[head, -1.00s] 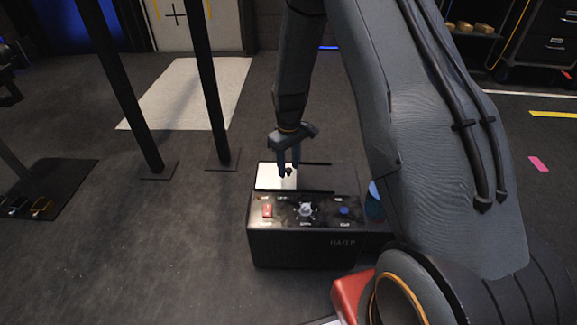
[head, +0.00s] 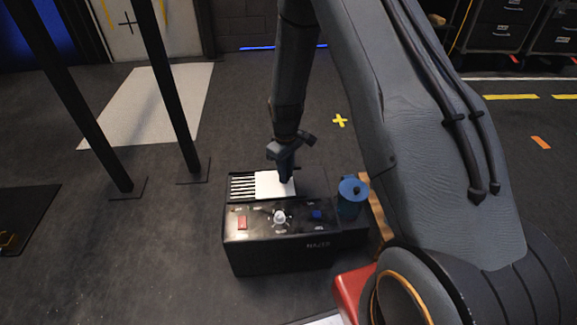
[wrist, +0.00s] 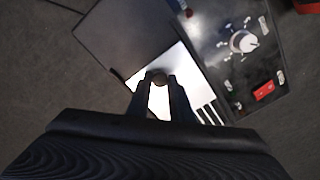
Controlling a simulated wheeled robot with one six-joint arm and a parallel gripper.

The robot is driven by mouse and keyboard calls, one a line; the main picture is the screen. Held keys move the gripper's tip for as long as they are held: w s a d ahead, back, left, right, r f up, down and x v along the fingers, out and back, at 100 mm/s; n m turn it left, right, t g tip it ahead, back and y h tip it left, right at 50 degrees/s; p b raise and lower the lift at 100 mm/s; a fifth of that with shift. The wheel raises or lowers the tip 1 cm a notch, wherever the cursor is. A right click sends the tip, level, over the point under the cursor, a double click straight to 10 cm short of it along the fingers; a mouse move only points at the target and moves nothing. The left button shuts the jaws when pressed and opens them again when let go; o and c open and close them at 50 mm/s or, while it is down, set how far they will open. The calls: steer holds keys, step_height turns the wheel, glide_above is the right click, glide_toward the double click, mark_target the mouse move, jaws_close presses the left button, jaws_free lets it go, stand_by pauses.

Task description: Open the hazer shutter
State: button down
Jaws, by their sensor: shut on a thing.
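The hazer (head: 275,258) is a black box on the floor in the head view, with a control panel on its front top. Its shutter (head: 266,187) is a white plate on top, and it also shows in the wrist view (wrist: 188,68). Open vent slats (head: 242,186) show left of the plate, and a few show in the wrist view (wrist: 208,112). My gripper (head: 286,174) points down at the plate's right part. In the wrist view my gripper (wrist: 160,84) is shut on the plate's small dark knob (wrist: 159,76).
The panel has a red switch (head: 242,222), a pale dial (head: 280,216) and a blue button (head: 316,215). A blue-topped canister (head: 352,198) stands at the hazer's right end. Black posts (head: 165,90) stand on the floor behind left.

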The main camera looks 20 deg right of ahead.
steer(key=shift+d, duration=0.3)
steer(key=c, duration=1.6)
jaws_free()
steer(key=shift+o, duration=0.2)
steer(key=shift+r, duration=0.15)
step_height(320, 180, up, 8)
steer(key=shift+f+p, duration=0.2)
steer(key=shift+p, duration=1.05)
